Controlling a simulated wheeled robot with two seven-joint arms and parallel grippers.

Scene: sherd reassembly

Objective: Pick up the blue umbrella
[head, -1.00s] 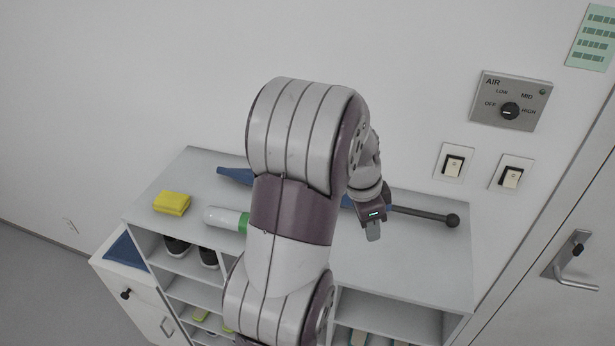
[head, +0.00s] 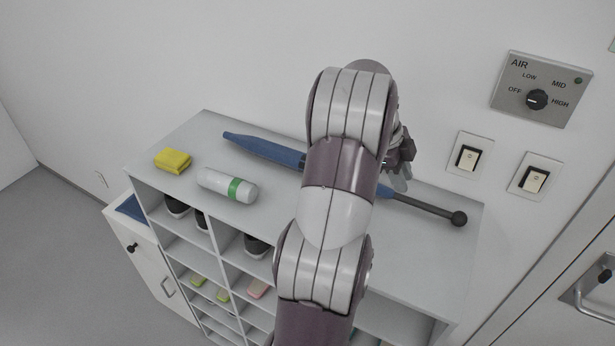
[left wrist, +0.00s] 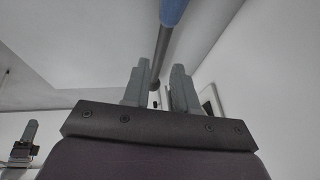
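The blue umbrella (head: 262,148) lies on top of the white shelf unit, its tip to the left and its dark shaft and round-knobbed handle (head: 430,208) to the right. My arm hides its middle. My left gripper (head: 402,182) is above the right part of the umbrella, near where blue meets dark shaft. In the left wrist view, its two grey fingers (left wrist: 160,88) stand apart with nothing gripped. The dark shaft and blue part (left wrist: 172,10) show beyond and between the fingers; contact cannot be told. A grey, finger-like part at the lower left of that view may be my right gripper (left wrist: 27,140).
A yellow sponge (head: 173,161) and a white bottle with a green band (head: 227,186) lie on the shelf top, left of my arm. Shoes (head: 177,207) fill compartments below. The wall with an air dial (head: 536,99) and switches rises behind. The shelf top's right front is clear.

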